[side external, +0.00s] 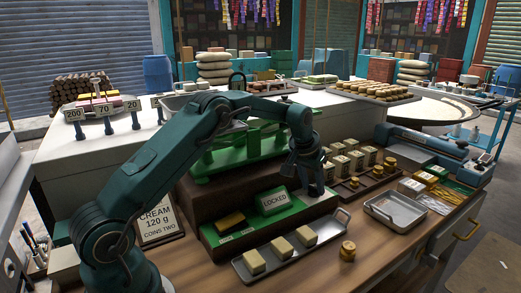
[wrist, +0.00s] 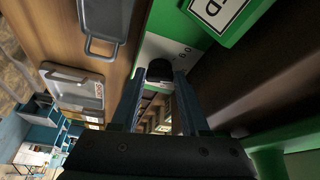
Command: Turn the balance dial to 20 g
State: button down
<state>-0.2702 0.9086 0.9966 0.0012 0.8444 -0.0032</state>
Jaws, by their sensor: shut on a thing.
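In the side external view my gripper (side external: 314,187) reaches down at the right end of the green base (side external: 215,240), and the dial is hidden behind the fingers. The green balance (side external: 235,155) stands on a dark brown block behind. A green sign reading LOCKED (side external: 273,201) stands left of my gripper. The dial's setting cannot be read.
An empty metal tray (side external: 395,210) is at right. Wrapped blocks (side external: 350,160) stand close behind my gripper.

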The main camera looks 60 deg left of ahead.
jog(key=shift+a+m+h, duration=0.2)
jog(key=shift+m+h, duration=0.4)
jog(key=shift+m, duration=1)
jog(key=shift+c, duration=2)
grip_release()
jog(key=shift+v, duration=2.55)
jog(key=shift+s, duration=0.15)
